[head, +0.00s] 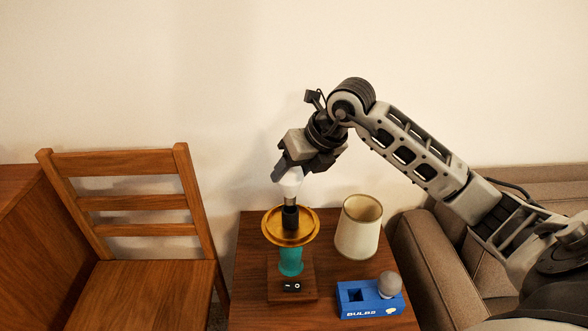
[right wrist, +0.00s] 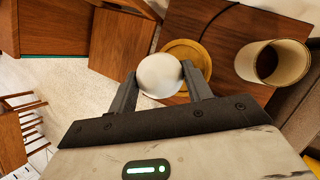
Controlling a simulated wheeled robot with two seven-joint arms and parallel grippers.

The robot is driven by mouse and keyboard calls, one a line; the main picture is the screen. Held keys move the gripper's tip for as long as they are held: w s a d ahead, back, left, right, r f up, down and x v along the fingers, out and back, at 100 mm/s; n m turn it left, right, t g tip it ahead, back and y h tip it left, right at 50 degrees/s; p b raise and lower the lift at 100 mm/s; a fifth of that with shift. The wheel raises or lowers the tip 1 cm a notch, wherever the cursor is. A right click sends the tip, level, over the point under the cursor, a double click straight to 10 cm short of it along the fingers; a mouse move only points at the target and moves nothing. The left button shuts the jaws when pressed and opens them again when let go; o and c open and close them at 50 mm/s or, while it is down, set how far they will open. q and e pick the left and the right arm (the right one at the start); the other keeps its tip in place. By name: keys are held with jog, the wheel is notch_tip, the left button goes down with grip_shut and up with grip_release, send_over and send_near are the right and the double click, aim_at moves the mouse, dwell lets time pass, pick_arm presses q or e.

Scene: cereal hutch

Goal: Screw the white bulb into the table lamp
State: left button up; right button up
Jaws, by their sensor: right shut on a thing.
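The white bulb (head: 288,183) is held by my right gripper (head: 283,172), which is shut on it from above. The bulb points base down, just above the dark socket of the table lamp (head: 291,262); I cannot tell whether its base touches the socket. The lamp has a gold dish (head: 274,230), a teal stem and a wooden base with a switch. In the right wrist view the bulb (right wrist: 160,75) sits between both fingers, and the gold dish (right wrist: 187,52) shows behind it; the socket is hidden. My left gripper is not in view.
A cream lampshade (head: 358,228) stands on the side table (head: 250,258), right of the lamp. In front of it is a blue bulb box (head: 370,300) holding a grey bulb (head: 389,284). A wooden chair (head: 140,280) stands left, a brown sofa (head: 425,255) right.

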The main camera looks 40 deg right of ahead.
jog(key=shift+f+b, duration=0.5)
jog(key=shift+b, duration=0.1)
dwell(1.1)
jog(key=shift+f+b, duration=1.2)
jog(key=shift+f, duration=0.1)
dwell(0.8)
dwell(0.4)
jog(key=shift+f, duration=0.15)
jog(key=m+h, duration=0.2)
jog(key=m, duration=0.2)
jog(key=shift+a+t, duration=0.1)
jog(key=shift+t, duration=0.2)
